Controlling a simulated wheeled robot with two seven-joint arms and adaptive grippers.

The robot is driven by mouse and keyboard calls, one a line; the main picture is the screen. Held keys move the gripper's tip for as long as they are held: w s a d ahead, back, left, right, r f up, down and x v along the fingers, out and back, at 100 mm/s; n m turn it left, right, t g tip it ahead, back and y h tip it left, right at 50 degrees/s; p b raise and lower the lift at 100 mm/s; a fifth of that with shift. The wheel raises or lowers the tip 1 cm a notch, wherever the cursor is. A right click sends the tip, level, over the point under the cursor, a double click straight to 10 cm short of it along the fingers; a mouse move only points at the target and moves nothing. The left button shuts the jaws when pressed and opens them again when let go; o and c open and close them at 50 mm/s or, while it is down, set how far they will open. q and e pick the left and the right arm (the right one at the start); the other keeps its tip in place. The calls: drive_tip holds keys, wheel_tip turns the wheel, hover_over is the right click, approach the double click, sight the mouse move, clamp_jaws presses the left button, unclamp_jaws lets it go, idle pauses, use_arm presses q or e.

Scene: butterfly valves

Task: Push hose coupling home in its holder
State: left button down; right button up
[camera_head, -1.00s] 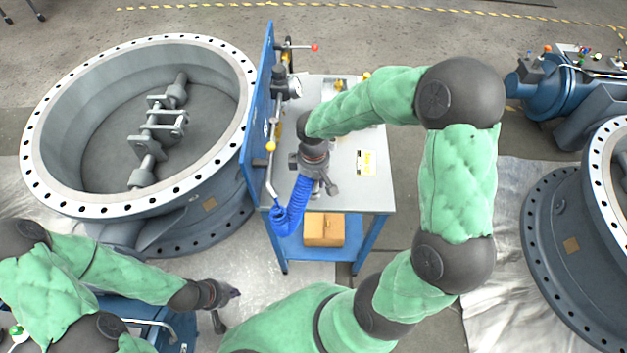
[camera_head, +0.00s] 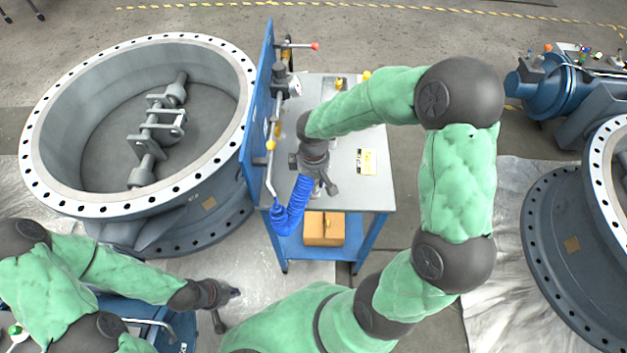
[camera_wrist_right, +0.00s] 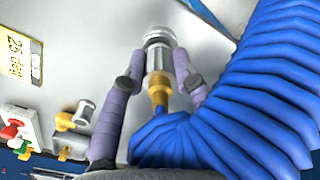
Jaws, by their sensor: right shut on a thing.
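My right gripper (camera_head: 322,188) is over the grey bench top. In the right wrist view its two purple fingers (camera_wrist_right: 158,84) are shut on the hose coupling (camera_wrist_right: 158,58), a silver metal cylinder with a brass fitting (camera_wrist_right: 159,92) at its near end. The blue coiled hose (camera_head: 290,212) runs from the coupling and fills the right of the wrist view (camera_wrist_right: 260,90). The coupling's far end points at the pale surface. I cannot make out the holder or how deep the coupling sits. My left gripper (camera_head: 229,305) is empty at lower left, its fingers apart.
The blue panel (camera_head: 258,110) with gauge and levers stands at the bench's left edge. A yellow-and-white label (camera_head: 367,162) lies on the bench (camera_head: 375,195). A cardboard box (camera_head: 323,228) is on the lower shelf. A large valve (camera_head: 215,180) stands to the left.

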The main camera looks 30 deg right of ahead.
drive_tip(key=shift+f, duration=0.35)
idle(0.4)
drive_tip(key=o, duration=1.6)
drive_tip(key=shift+o, duration=0.2)
drive_tip(key=shift+r, duration=0.15)
drive_tip(key=shift+r+p, duration=2.85)
drive_tip(key=shift+r, duration=0.8)
